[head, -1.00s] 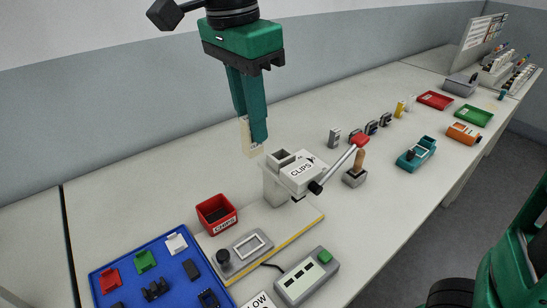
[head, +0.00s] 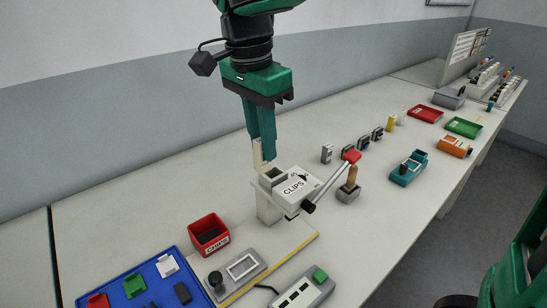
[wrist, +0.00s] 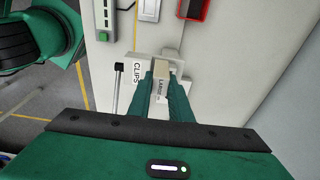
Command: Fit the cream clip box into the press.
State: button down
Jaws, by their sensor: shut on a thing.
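The cream clip box (head: 257,154) is a narrow upright box between the fingers of my gripper (head: 263,148). My gripper is shut on it and holds it just above and behind the press (head: 290,190), a pale grey block marked CLIPS with a square opening (head: 273,176) on top. In the wrist view the clip box (wrist: 161,72) shows between the green fingers, with part of a label visible, over the press top (wrist: 143,66). Whether the box touches the opening's rim I cannot tell. The press lever with its red knob (head: 351,154) sticks out to the right.
A red CHIPS bin (head: 209,234) and a grey fixture (head: 238,272) stand left of the press. A blue tray (head: 127,300) with coloured parts is at the front left. A wooden-handled tool in a grey stand (head: 348,193) is close right of the press.

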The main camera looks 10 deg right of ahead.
jog(key=shift+w+d+f, duration=0.4)
jog(key=shift+w+f, duration=0.2)
jog(key=shift+f, duration=0.5)
jog(key=shift+w+d+f, duration=0.4)
jog(key=shift+w+f, duration=0.2)
jog(key=shift+f, duration=0.5)
jog(key=shift+w+d+f, duration=0.4)
jog(key=shift+w+f, duration=0.2)
jog(key=shift+f, duration=0.5)
jog(key=shift+f, duration=0.1)
jog(key=c, duration=1.6)
grip_release()
jog(key=r, duration=0.8)
jog(key=a+r, duration=0.1)
jog(key=r, duration=0.2)
jog(key=shift+s+a+r, duration=0.1)
jog(key=shift+s+r, duration=0.25)
jog(key=shift+r, duration=0.05)
